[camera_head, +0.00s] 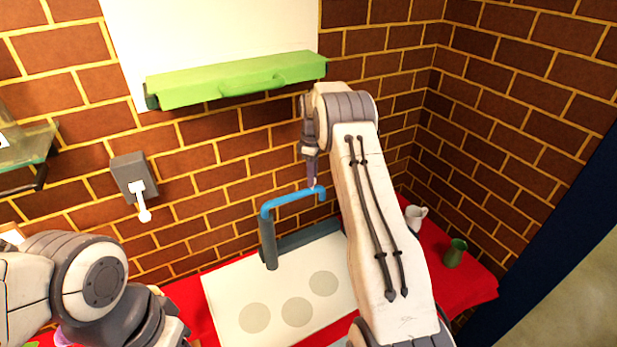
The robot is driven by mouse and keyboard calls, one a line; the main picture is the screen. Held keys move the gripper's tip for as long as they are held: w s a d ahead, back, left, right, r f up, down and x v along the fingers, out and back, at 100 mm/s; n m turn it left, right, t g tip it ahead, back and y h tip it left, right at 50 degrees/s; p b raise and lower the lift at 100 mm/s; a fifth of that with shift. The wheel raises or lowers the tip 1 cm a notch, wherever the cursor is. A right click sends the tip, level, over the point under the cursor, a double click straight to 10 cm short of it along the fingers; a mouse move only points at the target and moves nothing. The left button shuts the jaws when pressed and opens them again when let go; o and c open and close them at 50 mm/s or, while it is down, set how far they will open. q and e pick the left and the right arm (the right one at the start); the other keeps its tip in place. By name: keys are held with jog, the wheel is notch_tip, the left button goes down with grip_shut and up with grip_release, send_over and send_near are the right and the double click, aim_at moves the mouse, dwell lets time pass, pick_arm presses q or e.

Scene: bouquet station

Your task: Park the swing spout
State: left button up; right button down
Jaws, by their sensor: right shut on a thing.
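The blue swing spout (287,200) sits on top of a dark grey post (269,245) and reaches to the right, with its tip bent down. My right gripper (312,186) points down from above and is shut on the spout near its outer end. My right arm covers part of the table behind it. My left arm shows at the lower left, but its fingertips are not clearly visible.
A white board (222,295) with round grey spots lies on the red table (478,279). A white jug (415,216) and a green cup (455,252) stand right of my right arm. A wall lever (143,205) and a green bar (190,89) are on the brick wall.

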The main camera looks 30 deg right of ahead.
jog(key=shift+d, duration=0.1)
dwell(0.3)
jog(key=c, duration=0.6)
grip_release()
